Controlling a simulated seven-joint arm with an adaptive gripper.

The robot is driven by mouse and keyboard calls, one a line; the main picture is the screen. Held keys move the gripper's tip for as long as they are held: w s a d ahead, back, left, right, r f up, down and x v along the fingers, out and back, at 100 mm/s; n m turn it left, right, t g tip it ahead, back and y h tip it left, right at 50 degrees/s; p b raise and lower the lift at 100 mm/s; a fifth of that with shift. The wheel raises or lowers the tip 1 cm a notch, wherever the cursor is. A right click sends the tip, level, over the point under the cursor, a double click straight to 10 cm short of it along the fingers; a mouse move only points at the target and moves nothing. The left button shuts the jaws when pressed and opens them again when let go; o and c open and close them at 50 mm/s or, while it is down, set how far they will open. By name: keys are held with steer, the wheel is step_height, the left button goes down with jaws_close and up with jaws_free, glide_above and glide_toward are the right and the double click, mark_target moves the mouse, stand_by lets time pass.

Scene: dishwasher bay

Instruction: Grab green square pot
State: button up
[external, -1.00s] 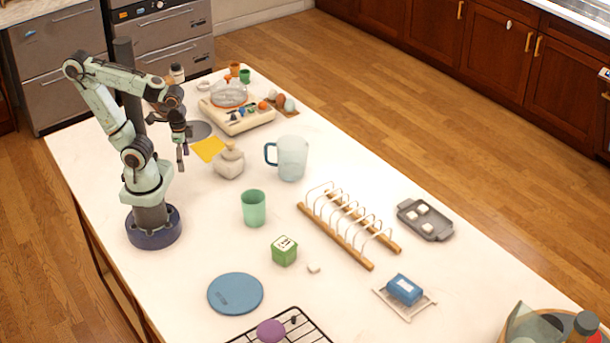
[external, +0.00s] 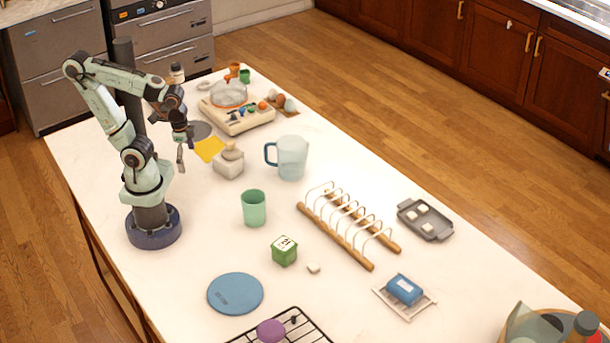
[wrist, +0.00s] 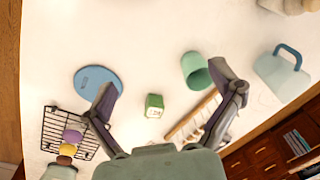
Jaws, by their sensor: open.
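The green square pot (external: 284,251) is a small green cube with a white, dark-marked top. It stands on the white counter between the blue round disc and the toast rack. It also shows in the wrist view (wrist: 154,105), between and beyond my two spread fingers. My gripper (external: 185,150) is open and empty. It is high above the counter near my base, well apart from the pot. The wrist view shows both fingertips (wrist: 164,84) wide apart.
A green cup (external: 254,208) and a small pale cube (external: 313,267) are near the pot. A wooden toast rack (external: 335,232) is to its right, a blue disc (external: 236,293) to its lower left. A jug (external: 292,158) stands farther back.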

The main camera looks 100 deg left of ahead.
steer(key=w+r+m+t, duration=0.1)
steer(key=w+r+t, duration=0.1)
steer(key=w+r, duration=0.15)
steer(key=m+h, duration=0.1)
steer(key=m, duration=0.4)
glide_above(284, 244)
steer(key=w+a, duration=0.1)
steer(key=w, duration=0.1)
steer(key=s+x, duration=0.2)
steer(key=x, duration=0.9)
steer(key=f, duration=0.4)
steer(key=s+f+g, duration=0.1)
steer(key=f, duration=0.4)
steer(key=s+f+g, duration=0.1)
steer(key=f, duration=0.3)
steer(key=shift+s+d+f+m, duration=0.15)
steer(key=shift+d+f+m, duration=0.2)
steer(key=shift+m, duration=0.05)
steer(key=shift+f, duration=0.45)
steer(key=c, duration=1.3)
